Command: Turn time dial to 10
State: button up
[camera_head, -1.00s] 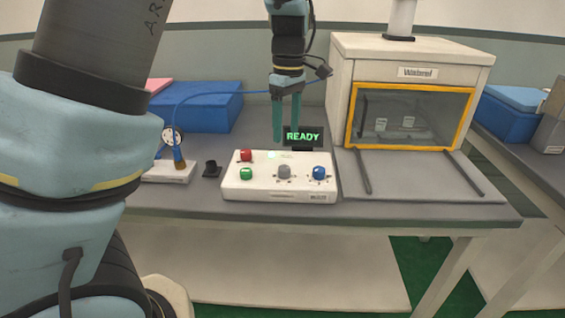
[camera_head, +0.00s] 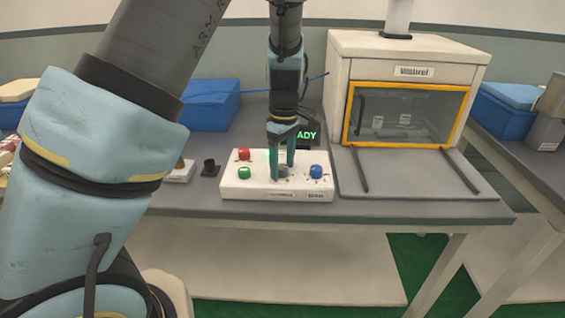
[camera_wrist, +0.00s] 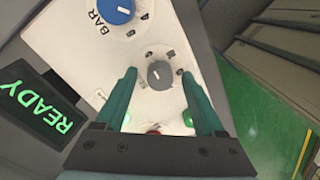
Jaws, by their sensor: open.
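The white control panel (camera_head: 262,192) lies on the grey table. It carries a grey dial (camera_wrist: 159,75), a blue dial (camera_head: 316,171) on the right, a red button (camera_head: 244,154) and a green button (camera_head: 244,173) on the left. The blue dial (camera_wrist: 112,10) has the letters BAR beside it in the wrist view; I cannot read a name for the grey one. My gripper (camera_head: 282,168) is open and points down over the grey dial. In the wrist view its teal fingers stand on either side of the grey dial; contact cannot be told.
A black display reading READY (camera_wrist: 38,100) stands behind the panel, partly hidden by my gripper in the head view. A white box with a yellow-framed window (camera_head: 400,70) stands to the right. A blue box (camera_head: 212,105) sits behind to the left. A small black holder (camera_head: 210,167) is left of the panel.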

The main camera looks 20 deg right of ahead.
grip_shut()
dwell(0.4)
jog(key=shift+m, duration=0.4)
jog(key=m, duration=0.4)
jog(key=shift+m, duration=0.4)
jog(key=m, duration=0.5)
jog(key=shift+m+b, duration=0.4)
jog(key=shift+m, duration=0.3)
grip_release()
